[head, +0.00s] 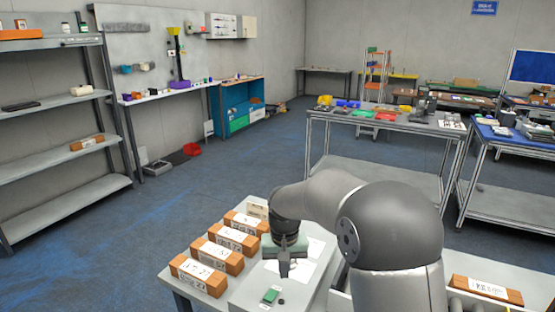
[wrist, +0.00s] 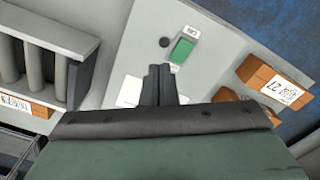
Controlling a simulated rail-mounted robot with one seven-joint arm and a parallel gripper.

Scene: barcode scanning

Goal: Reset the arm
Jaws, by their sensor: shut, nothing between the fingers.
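My gripper (head: 284,268) points down over the grey table, above a white sheet (head: 297,249) and a little behind a small green object (head: 270,296). Its fingers are together with nothing between them. In the wrist view my gripper (wrist: 160,68) shows two dark fingers side by side, and the green object (wrist: 182,50) lies ahead of them beside a small dark round spot. My arm hides part of the table in the head view.
Several brown boxes with white labels (head: 198,274) stand in a row left of my gripper. Another labelled box (head: 486,290) is at the lower right. Shelving (head: 60,156) stands far left, and a metal table (head: 390,122) is behind. Blue floor between is open.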

